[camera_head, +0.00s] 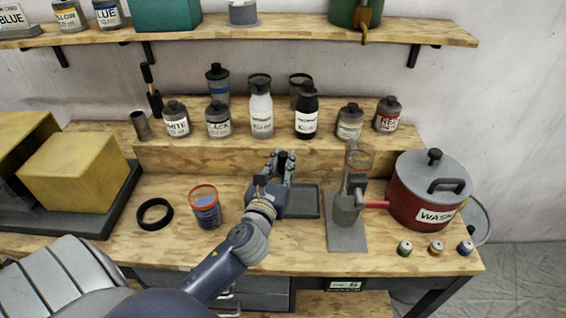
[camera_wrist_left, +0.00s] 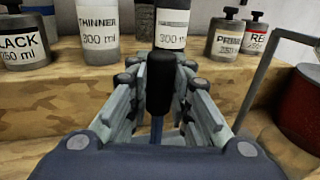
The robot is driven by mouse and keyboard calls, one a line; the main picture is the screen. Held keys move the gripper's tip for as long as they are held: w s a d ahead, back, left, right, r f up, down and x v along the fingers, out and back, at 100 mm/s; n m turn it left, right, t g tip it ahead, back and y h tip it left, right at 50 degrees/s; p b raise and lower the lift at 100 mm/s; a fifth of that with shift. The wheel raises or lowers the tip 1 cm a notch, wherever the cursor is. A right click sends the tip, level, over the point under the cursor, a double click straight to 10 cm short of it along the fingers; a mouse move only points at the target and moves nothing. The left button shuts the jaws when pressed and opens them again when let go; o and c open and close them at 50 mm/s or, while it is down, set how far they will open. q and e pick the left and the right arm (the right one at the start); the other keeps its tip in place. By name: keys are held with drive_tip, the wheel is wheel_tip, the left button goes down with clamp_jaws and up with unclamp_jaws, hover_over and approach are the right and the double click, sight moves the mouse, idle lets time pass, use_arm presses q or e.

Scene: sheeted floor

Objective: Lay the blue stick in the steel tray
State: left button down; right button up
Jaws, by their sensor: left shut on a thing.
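My left gripper (camera_head: 281,165) is over the back left part of the steel tray (camera_head: 307,203), a shallow dark grey tray on the bench. My arm and hand cover its left side. In the left wrist view the gripper (camera_wrist_left: 160,88) is shut on a stick (camera_wrist_left: 158,85) with a thick black end and a thin blue part (camera_wrist_left: 157,130) below it. The stick looks roughly upright between the fingers. In the head view only a bit of its dark end shows at the fingertips. I cannot tell whether its lower end touches the tray. My right gripper is not in view.
A blue-filled cup (camera_head: 206,210) and a black ring (camera_head: 154,214) lie left of the tray. A grey stand (camera_head: 346,234) is close on its right, then a red pot (camera_head: 425,195). Labelled bottles (camera_head: 261,112) line the raised step behind. Small jars (camera_head: 435,248) stand front right.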

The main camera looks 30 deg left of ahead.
use_arm(q)
drive_tip(key=shift+f, duration=0.15)
drive_tip(key=c, duration=1.5)
unclamp_jaws()
drive_tip(key=shift+o, duration=0.2)
drive_tip(key=shift+r, duration=0.2)
drive_tip(key=shift+s+d+f, duration=0.1)
drive_tip(key=shift+s+f, duration=0.05)
drive_tip(key=shift+s, duration=0.1)
drive_tip(key=b+v, duration=0.3)
drive_tip(key=v, duration=0.8)
drive_tip(key=shift+s, duration=0.3)
